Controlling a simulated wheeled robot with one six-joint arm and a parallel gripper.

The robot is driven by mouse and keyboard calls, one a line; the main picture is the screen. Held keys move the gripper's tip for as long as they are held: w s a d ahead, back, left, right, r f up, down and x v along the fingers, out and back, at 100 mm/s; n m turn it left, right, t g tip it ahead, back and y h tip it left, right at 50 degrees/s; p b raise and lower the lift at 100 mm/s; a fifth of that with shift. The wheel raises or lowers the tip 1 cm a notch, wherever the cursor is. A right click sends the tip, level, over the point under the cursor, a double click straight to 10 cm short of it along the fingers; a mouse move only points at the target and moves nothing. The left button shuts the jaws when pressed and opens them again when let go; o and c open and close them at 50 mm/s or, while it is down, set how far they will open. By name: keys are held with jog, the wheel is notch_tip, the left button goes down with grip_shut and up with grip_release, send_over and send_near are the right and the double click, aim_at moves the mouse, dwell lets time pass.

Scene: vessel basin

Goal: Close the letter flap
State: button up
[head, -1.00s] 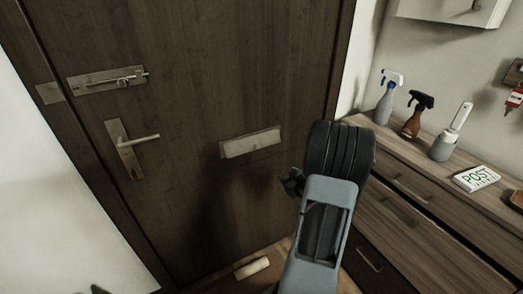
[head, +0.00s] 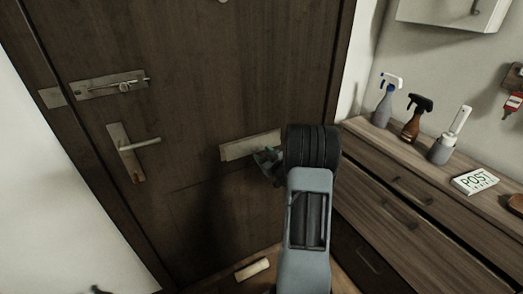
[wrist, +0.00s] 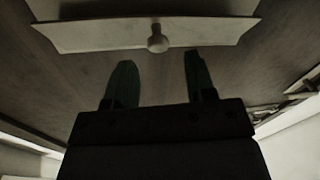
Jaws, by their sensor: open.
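The letter flap (head: 238,148) is a pale metal plate set low in the dark brown door (head: 215,70). It also shows at the top of the wrist view (wrist: 95,36), with a small round knob (wrist: 157,38) near its middle. I cannot tell exactly how far the flap stands out from the door. My gripper (head: 268,160) is at the flap's lower right part in the head view, and my arm hides the area to its right. In the wrist view the two dark green fingers (wrist: 160,80) are open and empty, spread apart just below the knob.
The door has a lever handle (head: 138,143) and a sliding bolt (head: 112,86) at left. A wooden drawer cabinet (head: 400,185) stands close at right, with spray bottles and a POST sign (head: 474,181) on top.

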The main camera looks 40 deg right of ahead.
aim_at(255, 146)
jog(key=shift+w, duration=1.45)
